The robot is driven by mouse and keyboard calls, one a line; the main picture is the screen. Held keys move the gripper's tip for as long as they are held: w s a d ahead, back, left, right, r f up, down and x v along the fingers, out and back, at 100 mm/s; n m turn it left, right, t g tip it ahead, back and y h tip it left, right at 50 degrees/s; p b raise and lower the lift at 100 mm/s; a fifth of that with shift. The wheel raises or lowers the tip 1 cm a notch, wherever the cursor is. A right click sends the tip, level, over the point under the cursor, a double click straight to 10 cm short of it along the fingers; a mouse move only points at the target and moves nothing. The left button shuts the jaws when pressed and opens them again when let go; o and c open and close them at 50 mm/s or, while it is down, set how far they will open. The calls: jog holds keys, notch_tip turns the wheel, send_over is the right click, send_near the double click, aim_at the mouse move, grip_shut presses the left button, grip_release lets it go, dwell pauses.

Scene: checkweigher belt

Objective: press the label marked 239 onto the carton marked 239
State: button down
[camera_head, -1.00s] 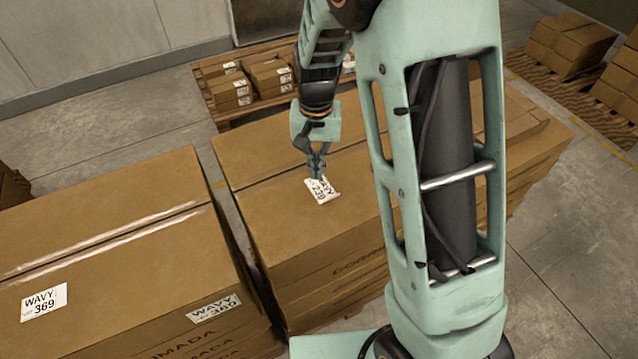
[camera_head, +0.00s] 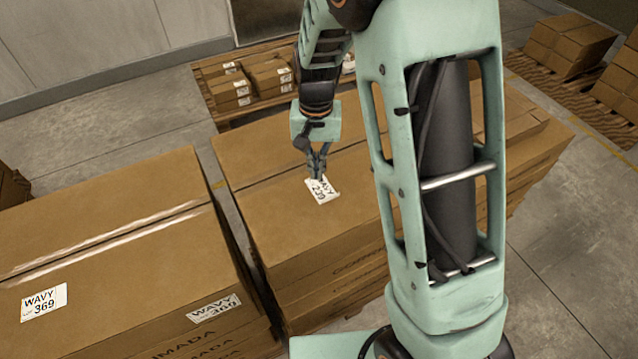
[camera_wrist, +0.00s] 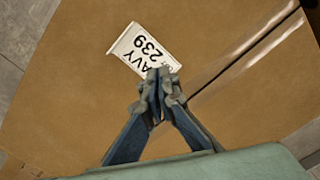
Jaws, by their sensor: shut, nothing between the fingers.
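The white label (camera_head: 325,192) reads WAVY 239 and lies on the top face of a brown carton (camera_head: 265,215) in the middle of the head view. In the wrist view the label (camera_wrist: 137,50) lies on the same carton top (camera_wrist: 60,90), beside the shiny tape seam, with one edge under the fingertips. My gripper (camera_head: 317,176) points down with its fingers shut at the label's far edge. In the wrist view my gripper (camera_wrist: 160,80) covers a corner of the label. I cannot tell whether the fingertips touch it. No number on the carton itself is readable.
Another large carton (camera_head: 110,240) stands at the left with WAVY 369 labels on its top and side. A narrow gap separates the two cartons. Small boxes (camera_head: 262,75) sit on a pallet behind. More cartons (camera_head: 570,42) stand on a pallet at the far right.

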jog(key=shift+f+b, duration=0.7)
jog(key=shift+f, duration=0.3)
dwell(0.3)
jog(key=shift+r, duration=0.1)
dwell(0.3)
jog(key=shift+r+p, duration=2.7)
jog(key=shift+r, duration=0.75)
